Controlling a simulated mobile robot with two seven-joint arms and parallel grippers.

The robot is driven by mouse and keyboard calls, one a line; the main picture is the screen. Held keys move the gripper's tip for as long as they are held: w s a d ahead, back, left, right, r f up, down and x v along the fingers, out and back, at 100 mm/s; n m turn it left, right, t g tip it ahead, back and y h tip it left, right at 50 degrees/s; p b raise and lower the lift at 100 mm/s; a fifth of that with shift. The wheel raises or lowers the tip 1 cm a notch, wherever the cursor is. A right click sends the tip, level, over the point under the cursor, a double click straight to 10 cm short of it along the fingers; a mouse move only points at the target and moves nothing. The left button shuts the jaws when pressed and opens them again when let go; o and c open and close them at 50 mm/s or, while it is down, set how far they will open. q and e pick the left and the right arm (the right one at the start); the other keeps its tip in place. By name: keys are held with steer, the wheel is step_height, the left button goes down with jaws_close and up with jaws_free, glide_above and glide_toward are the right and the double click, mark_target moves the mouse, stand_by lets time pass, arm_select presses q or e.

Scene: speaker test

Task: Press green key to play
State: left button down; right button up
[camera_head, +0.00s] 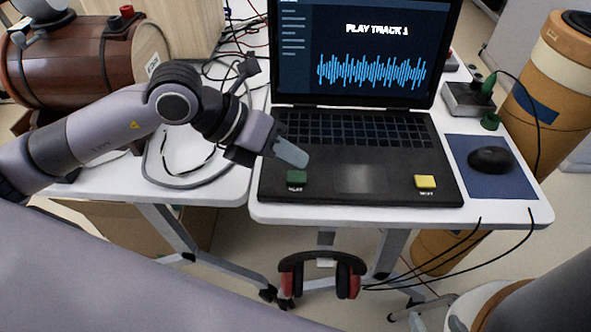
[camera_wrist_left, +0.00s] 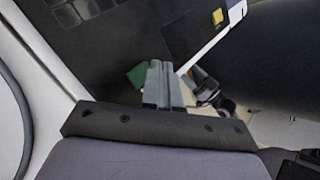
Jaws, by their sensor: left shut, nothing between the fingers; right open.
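The green key (camera_head: 297,177) is a small block at the front left of the black laptop (camera_head: 390,186). My left gripper (camera_head: 303,160) is shut and empty, with its tips just behind the green key in the head view. How high the tips are over the laptop I cannot tell. In the left wrist view the green key (camera_wrist_left: 137,75) shows just left of the shut fingers (camera_wrist_left: 162,70), partly hidden by them. A yellow key (camera_head: 425,182) sits at the laptop's front right. The screen (camera_head: 365,65) reads "PLAY TRACK 1" above a blue waveform. My right gripper is out of view.
A mouse (camera_head: 492,160) lies on a blue mat (camera_head: 483,187) right of the laptop. A grey box (camera_head: 468,99) with a cable stands behind it. Red-and-black headphones (camera_head: 322,275) hang below the table's front edge.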

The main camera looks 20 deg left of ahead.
mark_target(290, 177)
arm_select(q)
step_height(290, 177, up, 5)
steer(key=p, duration=0.3)
steer(key=shift+r, duration=0.1)
stand_by(0.4)
